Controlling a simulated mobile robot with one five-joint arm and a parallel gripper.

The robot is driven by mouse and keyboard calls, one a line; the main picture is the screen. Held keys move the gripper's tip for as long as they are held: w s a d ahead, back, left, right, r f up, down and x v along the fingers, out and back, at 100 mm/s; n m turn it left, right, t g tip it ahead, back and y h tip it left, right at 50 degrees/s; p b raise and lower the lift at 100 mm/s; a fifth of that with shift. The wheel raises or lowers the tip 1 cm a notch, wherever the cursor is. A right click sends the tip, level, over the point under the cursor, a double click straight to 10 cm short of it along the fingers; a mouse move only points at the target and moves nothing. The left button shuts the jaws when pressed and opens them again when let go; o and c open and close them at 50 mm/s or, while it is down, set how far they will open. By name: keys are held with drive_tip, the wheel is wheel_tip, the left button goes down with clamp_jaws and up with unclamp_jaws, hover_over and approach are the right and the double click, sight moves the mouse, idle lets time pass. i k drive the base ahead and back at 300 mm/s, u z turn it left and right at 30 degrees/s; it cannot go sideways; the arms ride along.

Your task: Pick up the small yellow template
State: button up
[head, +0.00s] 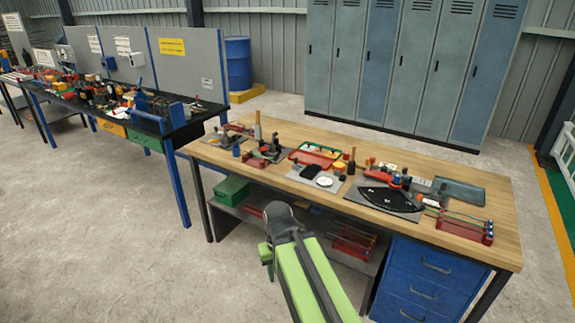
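I cannot make out the small yellow template for sure. On the wooden workbench (455,175), a red and green tray (316,155) holds small items, some of them yellowish, too small to tell apart. A small yellow-orange piece (337,166) is just right of the tray. My green arm rises from the bottom of the head view in front of the bench, with a dark grey joint at its top. My gripper's fingers do not show.
Tools crowd the bench: a black fan-shaped plate (390,199), a red rod holder (465,227) and a grey mat (458,191). Blue drawers (425,280) stand beneath its right end. A cluttered black bench (200,115) is at left. Lockers (405,65) stand behind. Floor at left is clear.

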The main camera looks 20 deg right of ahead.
sight(332, 153)
drive_tip(key=u, duration=0.05)
drive_tip(key=i, duration=2)
drive_tip(key=z, duration=0.4)
